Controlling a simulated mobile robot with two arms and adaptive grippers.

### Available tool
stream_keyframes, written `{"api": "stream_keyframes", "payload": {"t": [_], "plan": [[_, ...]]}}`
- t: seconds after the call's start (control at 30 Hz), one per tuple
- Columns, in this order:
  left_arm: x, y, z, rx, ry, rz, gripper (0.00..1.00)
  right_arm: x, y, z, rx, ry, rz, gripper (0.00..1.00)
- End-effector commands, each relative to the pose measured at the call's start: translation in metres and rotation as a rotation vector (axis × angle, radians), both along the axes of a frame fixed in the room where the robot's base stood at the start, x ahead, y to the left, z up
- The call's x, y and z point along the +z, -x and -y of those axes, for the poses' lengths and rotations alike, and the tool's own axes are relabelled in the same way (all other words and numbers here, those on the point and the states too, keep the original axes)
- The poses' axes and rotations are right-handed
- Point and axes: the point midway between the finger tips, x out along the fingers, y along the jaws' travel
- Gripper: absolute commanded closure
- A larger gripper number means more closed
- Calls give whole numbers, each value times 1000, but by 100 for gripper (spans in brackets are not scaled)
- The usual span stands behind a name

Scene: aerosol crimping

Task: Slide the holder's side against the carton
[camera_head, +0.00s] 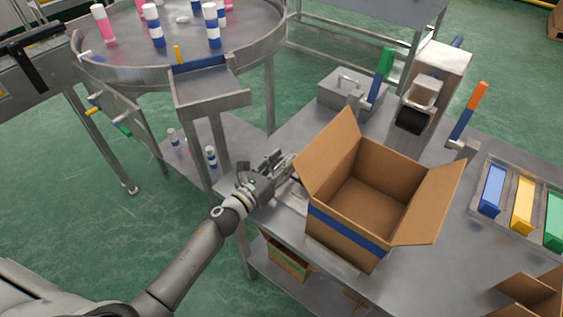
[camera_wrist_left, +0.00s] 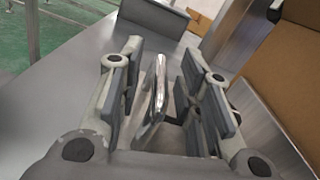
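The open brown carton (camera_head: 345,222) with a blue band stands on the metal table, its flaps spread. Its brown side also shows at the right of the left wrist view (camera_wrist_left: 290,85). My left gripper (camera_head: 283,165) is low over the table just left of the carton. In the left wrist view its fingers (camera_wrist_left: 160,95) are apart, with an upright shiny metal handle (camera_wrist_left: 152,92) between them; I see gaps beside it. The handle seems to belong to the holder, whose body is mostly hidden by the gripper. A bare metal strip (camera_wrist_left: 262,125) lies along the carton's side.
A lidded steel box (camera_head: 350,95) and a press-like machine (camera_head: 430,85) with coloured levers stand behind the carton. A tray of blue, yellow and green blocks (camera_head: 508,205) is at right. A round turntable (camera_head: 130,65) with cans is at upper left.

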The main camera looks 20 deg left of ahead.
Motion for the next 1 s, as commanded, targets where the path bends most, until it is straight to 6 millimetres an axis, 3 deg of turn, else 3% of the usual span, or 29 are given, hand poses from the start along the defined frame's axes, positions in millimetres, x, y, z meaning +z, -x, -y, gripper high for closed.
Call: {"api": "stream_keyframes", "payload": {"t": [0.1, 0.37, 1.0], "plan": [[0, 0, 0, 0, 0, 0, 68, 0, 0, 3, 2, 3, 0, 60], [0, 0, 0, 0, 0, 0, 100, 0, 0, 3, 2, 4, 0, 60], [0, -1, -3, 1, 0, 1, 100, -6, 0, 3, 1, 3, 0, 60]]}}
